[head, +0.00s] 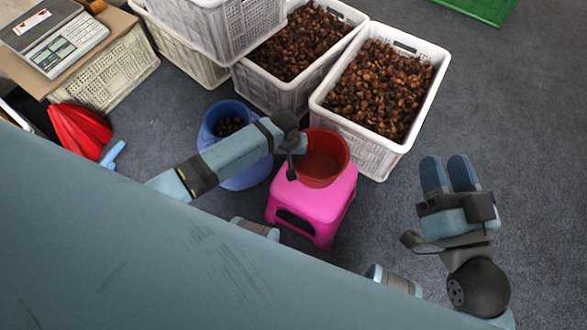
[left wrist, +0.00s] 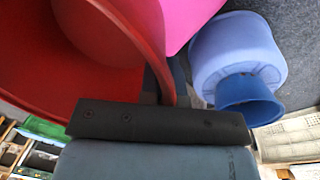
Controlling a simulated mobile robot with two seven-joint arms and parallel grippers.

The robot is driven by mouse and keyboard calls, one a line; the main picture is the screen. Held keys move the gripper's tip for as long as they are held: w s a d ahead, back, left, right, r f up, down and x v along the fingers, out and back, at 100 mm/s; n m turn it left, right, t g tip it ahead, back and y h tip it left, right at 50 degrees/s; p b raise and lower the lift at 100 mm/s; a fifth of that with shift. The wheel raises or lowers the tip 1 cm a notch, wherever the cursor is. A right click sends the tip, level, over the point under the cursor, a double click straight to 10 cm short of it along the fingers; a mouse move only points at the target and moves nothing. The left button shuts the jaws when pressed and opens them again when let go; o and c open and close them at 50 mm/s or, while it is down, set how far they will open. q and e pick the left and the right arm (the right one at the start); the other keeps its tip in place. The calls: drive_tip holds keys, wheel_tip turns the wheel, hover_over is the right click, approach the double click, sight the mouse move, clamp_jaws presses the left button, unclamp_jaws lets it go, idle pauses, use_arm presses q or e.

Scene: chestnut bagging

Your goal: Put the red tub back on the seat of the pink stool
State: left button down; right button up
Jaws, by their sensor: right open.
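The red tub (head: 322,160) is upright and looks empty, over the far part of the pink stool's seat (head: 318,203). I cannot tell whether its base touches the seat. My left gripper (head: 292,160) is at the tub's left rim, partly hidden by its own wrist. In the left wrist view, the rim of the tub (left wrist: 40,70) passes between the fingers, which look shut on it. The stool (left wrist: 195,18) shows beyond the tub there. My right gripper (head: 449,173) is open and empty over the floor, right of the stool.
A blue bucket (head: 215,121) with some dark chestnuts stands left of the stool, on a lighter blue tub (head: 250,178). White crates of chestnuts (head: 375,160) stand just behind. A scale (head: 60,40) and red scoops (head: 80,130) are at left. The floor at right is clear.

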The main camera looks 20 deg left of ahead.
use_arm(q)
wheel_tip(320, 180, down, 6)
drive_tip(key=shift+f+b, duration=0.1)
drive_tip(key=shift+b, duration=1.15)
use_arm(e)
drive_tip(key=shift+g, duration=0.9)
drive_tip(key=f, duration=0.4)
drive_tip(key=shift+a+f, duration=0.2)
use_arm(q)
drive_tip(key=c, duration=1.3)
unclamp_jaws()
drive_tip(key=shift+c, duration=0.2)
drive_tip(key=shift+r, duration=0.35)
wheel_tip(320, 180, up, 11)
drive_tip(key=a+p, duration=0.1)
drive_tip(key=p, duration=0.4)
drive_tip(key=shift+s+a+r+p, duration=0.2)
drive_tip(key=shift+s+a+p, duration=0.05)
drive_tip(key=shift+s+p, duration=0.1)
use_arm(e)
wheel_tip(320, 180, up, 7)
drive_tip(key=t, duration=0.2)
drive_tip(key=shift+d+t, duration=0.4)
